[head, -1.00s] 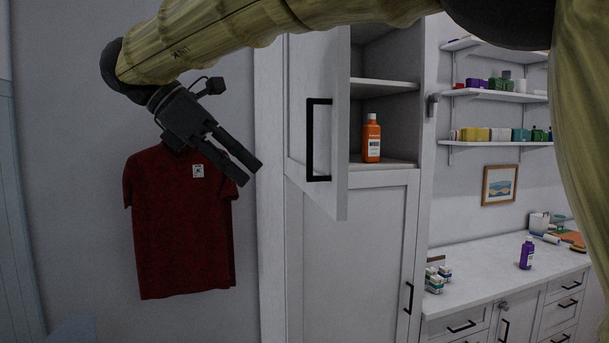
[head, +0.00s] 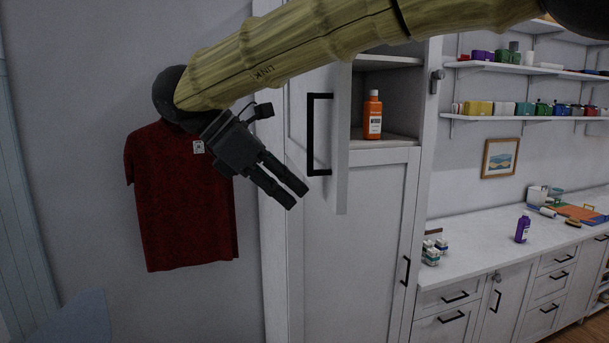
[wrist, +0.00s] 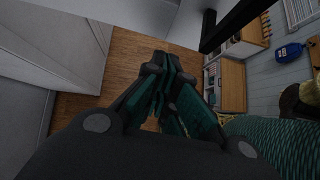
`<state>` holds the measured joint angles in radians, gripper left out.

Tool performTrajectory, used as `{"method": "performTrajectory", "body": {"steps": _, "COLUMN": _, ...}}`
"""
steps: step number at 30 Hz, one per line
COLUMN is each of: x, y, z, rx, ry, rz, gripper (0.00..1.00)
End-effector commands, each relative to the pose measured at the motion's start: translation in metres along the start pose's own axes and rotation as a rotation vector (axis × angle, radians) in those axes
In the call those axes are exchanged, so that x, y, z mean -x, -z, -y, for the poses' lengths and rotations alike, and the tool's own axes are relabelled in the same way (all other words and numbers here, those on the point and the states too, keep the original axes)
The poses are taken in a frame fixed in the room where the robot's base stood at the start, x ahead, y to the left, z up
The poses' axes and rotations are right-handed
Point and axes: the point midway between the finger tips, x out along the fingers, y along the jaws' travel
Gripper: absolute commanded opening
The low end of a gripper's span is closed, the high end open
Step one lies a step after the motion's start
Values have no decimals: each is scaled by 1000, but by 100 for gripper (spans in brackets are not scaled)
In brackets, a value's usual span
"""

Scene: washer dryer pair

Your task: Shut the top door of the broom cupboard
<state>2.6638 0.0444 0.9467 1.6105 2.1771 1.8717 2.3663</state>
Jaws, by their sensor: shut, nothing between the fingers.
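The top door (head: 343,175) of the white broom cupboard stands open, swung out towards the left, with its outer face and black bar handle (head: 311,140) showing. Through the opening I see a shelf and an orange bottle (head: 373,117) on the compartment floor. My gripper (head: 299,197) is shut and empty, just left of and below the handle, in front of the door's outer side; I cannot tell whether it touches. The wrist view shows the closed fingers (wrist: 168,92) and a black bar, probably the handle (wrist: 235,24), close by. My arm hides the door's top.
The cupboard's lower door (head: 350,250) is shut. A dark red shirt (head: 185,215) hangs on the wall at left. A counter (head: 465,262) with a purple bottle (head: 523,228) and wall shelves lie to the right. The wrist view shows wooden floor (wrist: 130,60) below.

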Motion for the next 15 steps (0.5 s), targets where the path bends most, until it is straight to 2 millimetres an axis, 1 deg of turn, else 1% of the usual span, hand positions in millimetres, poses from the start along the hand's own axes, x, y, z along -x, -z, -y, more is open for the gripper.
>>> {"method": "performTrajectory", "body": {"steps": 1, "x": -1, "y": -7, "z": 0, "rx": 2, "ry": 1, "rz": 0, "gripper": 0}}
{"method": "performTrajectory", "body": {"steps": 6, "x": -12, "y": -16, "z": 0, "rx": 2, "ry": 1, "rz": 0, "gripper": 0}}
{"method": "performTrajectory", "body": {"steps": 15, "x": -20, "y": -21, "z": 0, "rx": 0, "ry": -1, "rz": 0, "gripper": 0}}
